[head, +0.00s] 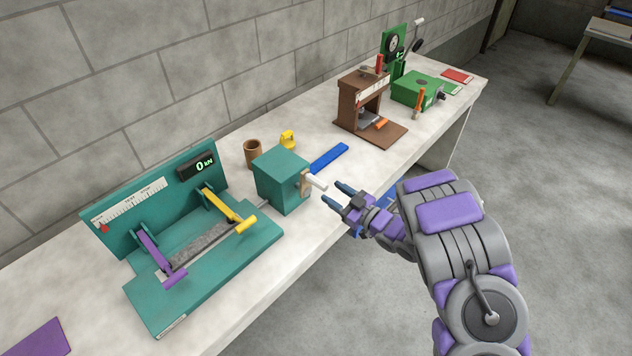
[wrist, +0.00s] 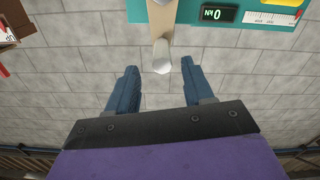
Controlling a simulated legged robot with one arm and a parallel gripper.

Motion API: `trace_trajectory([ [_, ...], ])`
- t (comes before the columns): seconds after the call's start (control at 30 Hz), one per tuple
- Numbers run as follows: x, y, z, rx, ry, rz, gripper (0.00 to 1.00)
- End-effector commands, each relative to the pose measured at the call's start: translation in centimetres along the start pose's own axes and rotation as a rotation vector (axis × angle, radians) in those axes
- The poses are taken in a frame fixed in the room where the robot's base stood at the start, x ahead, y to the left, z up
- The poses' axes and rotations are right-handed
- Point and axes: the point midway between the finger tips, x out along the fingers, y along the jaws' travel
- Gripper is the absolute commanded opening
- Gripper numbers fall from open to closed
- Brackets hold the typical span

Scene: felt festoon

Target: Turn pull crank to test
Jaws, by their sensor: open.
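The pull crank is on the right side of a teal box (head: 283,178) on the bench. Its white handle (head: 316,181) sticks out toward my gripper from a wooden crank arm (head: 304,184). My gripper (head: 335,194) is open and empty just off the handle's end. In the wrist view the handle (wrist: 164,57) lies between and slightly beyond my two blue fingertips (wrist: 161,80), and the crank arm (wrist: 161,22) shows above it. The teal tester (head: 205,262) holds a grey felt strip (head: 198,245) between purple and yellow levers. Its display (head: 199,165) reads 0 kN.
A blue bar (head: 329,158), a brown cup (head: 253,154) and a yellow object (head: 287,139) lie near the box. A brown press (head: 361,97) and green machines (head: 418,91) stand farther back.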

Motion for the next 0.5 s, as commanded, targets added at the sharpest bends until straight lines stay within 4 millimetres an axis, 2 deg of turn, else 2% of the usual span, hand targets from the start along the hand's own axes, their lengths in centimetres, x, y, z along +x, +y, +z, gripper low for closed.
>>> trace_trajectory([
  [0.1,2.5,-0.2,0.1,0.002,0.002,-0.005,0.52],
  [0.3,5.9,-0.2,0.1,0.001,0.001,-0.003,0.52],
  [0.5,7.7,-0.1,0.1,0.002,-0.002,-0.001,0.52],
])
